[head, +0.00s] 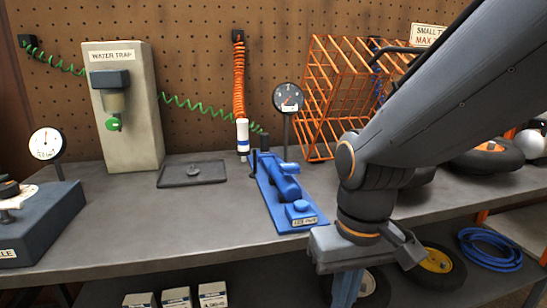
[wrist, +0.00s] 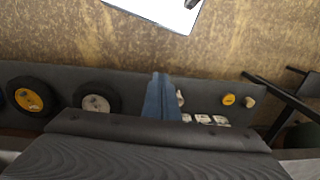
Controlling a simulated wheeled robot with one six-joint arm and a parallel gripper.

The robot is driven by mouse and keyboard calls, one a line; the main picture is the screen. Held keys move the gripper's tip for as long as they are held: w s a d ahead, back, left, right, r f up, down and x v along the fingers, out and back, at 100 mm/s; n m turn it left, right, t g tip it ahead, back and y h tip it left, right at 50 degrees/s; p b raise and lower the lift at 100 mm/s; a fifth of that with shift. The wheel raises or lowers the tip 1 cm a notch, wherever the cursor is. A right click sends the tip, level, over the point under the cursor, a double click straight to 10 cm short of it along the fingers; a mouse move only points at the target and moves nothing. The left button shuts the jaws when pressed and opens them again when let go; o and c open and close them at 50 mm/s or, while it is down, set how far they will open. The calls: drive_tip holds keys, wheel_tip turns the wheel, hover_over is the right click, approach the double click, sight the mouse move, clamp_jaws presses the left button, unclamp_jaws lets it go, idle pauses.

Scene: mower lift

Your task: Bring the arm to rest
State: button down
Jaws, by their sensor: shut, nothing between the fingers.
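My gripper (head: 345,290) hangs at the end of my arm in the head view, pointing down in front of the bench's front edge. Its blue fingers are together with nothing between them. The fingers also show closed in the wrist view (wrist: 161,95). My dark grey arm comes in from the upper right of the head view and covers part of the bench and the orange cage. The gripper is apart from the blue foot pump (head: 286,195), which stands on the bench to its upper left.
The grey bench (head: 160,225) has free room at its left middle. On it stand a water trap (head: 127,130), a flat dark tray (head: 192,181), a gauge (head: 287,98) and an orange wire cage (head: 320,85). Wheels (head: 437,262) and small boxes (head: 212,295) sit below.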

drive_tip(key=d+r+m+p, duration=0.2)
drive_tip(key=d+r+p, duration=0.6)
drive_tip(key=p, duration=0.6)
drive_tip(key=shift+s+r+h+p, duration=0.15)
drive_tip(key=shift+h+p, duration=0.15)
drive_tip(key=shift+p, duration=0.05)
drive_tip(key=shift+m, duration=0.3)
